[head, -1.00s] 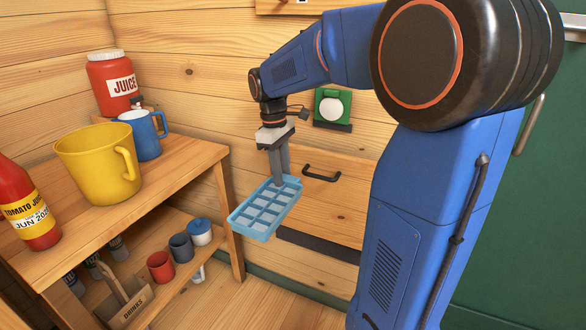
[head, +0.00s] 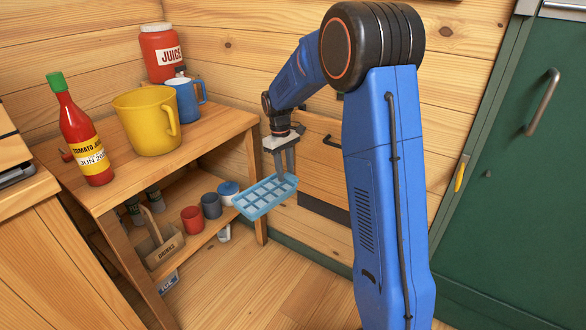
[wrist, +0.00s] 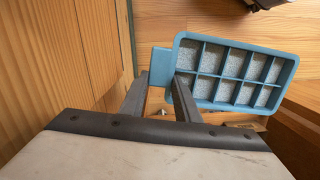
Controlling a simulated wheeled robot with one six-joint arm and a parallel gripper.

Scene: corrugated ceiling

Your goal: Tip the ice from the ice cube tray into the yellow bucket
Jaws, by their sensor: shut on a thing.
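The light-blue ice cube tray (head: 262,197) hangs in the air to the right of the wooden shelf, below the level of its top. My gripper (head: 287,179) is shut on the tray's near end tab. In the wrist view the tray (wrist: 288,72) lies beyond the fingers (wrist: 165,98), with whitish ice in its compartments. In the head view it is tilted slightly, its open side up. The yellow bucket (head: 147,125), with a side handle, stands upright on the shelf top, left of and above the tray. Its inside is mostly hidden.
The shelf top (head: 200,145) also holds a tomato juice bottle (head: 85,135), a blue mug (head: 184,100) and a red juice jar (head: 162,50). Cups (head: 192,218) and a drinks caddy (head: 160,250) stand on the lower shelf. A green cabinet (head: 500,190) is at right.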

